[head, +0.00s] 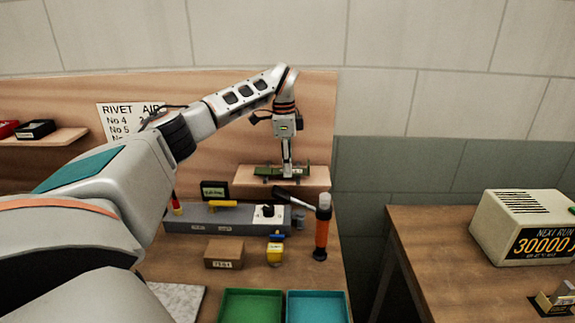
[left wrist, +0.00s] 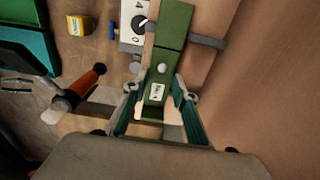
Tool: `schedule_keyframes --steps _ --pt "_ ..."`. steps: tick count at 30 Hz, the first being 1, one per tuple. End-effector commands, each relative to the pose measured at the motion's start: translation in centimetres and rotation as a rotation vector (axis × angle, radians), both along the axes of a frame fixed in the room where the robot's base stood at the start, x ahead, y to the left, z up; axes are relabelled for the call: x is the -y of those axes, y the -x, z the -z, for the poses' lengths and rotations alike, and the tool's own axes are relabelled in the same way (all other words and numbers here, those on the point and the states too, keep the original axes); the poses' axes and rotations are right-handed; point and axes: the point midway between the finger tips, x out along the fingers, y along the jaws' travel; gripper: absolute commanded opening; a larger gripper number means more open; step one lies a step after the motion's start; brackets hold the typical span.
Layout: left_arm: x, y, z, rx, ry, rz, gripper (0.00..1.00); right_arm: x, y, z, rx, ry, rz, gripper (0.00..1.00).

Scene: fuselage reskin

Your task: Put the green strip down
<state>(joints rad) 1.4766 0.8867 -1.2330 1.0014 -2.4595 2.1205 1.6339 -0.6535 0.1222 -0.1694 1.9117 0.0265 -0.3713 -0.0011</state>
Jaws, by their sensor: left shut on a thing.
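The green strip (head: 300,171) is at the small wooden wall shelf (head: 318,179), held by my left gripper (head: 287,172). In the left wrist view the strip (left wrist: 172,35) runs up from between the two fingers of my left gripper (left wrist: 158,112). It has a round light knob and a small white label near the held end. A grey bar (left wrist: 208,41) shows beside the strip on the shelf. I cannot tell whether the strip rests fully on the shelf. My right gripper is not in view.
Below the shelf are a grey bench unit (head: 190,220), an orange-handled tool (head: 322,232), a yellow block (head: 275,253) and a cardboard box (head: 224,254). A green tray (head: 250,292) and a teal tray (head: 317,293) stand in front. A cream box (head: 520,215) sits on the right table.

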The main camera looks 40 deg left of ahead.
Motion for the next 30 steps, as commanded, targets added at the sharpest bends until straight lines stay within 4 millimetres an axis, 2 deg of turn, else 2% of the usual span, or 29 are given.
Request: schedule_keyframes --steps 9,10,12,23,26,30 --pt "0.0 0.0 0.7 -0.001 -0.001 0.0 0.01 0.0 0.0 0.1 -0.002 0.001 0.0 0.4" --pt "0.0 0.0 0.7 -0.001 -0.001 0.0 0.32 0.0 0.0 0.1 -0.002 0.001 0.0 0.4" --pt "0.0 0.0 0.7 -0.001 -0.001 0.0 0.44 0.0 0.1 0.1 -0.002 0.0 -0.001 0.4" --pt "0.0 0.0 0.4 -0.001 -0.001 0.0 0.44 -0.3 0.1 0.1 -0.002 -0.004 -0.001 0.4" --pt "0.0 0.0 -0.5 0.001 0.0 0.001 0.44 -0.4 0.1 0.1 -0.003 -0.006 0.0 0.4" --pt "-0.1 0.0 -2.8 0.004 -0.001 -0.001 0.44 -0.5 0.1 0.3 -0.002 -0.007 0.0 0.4"
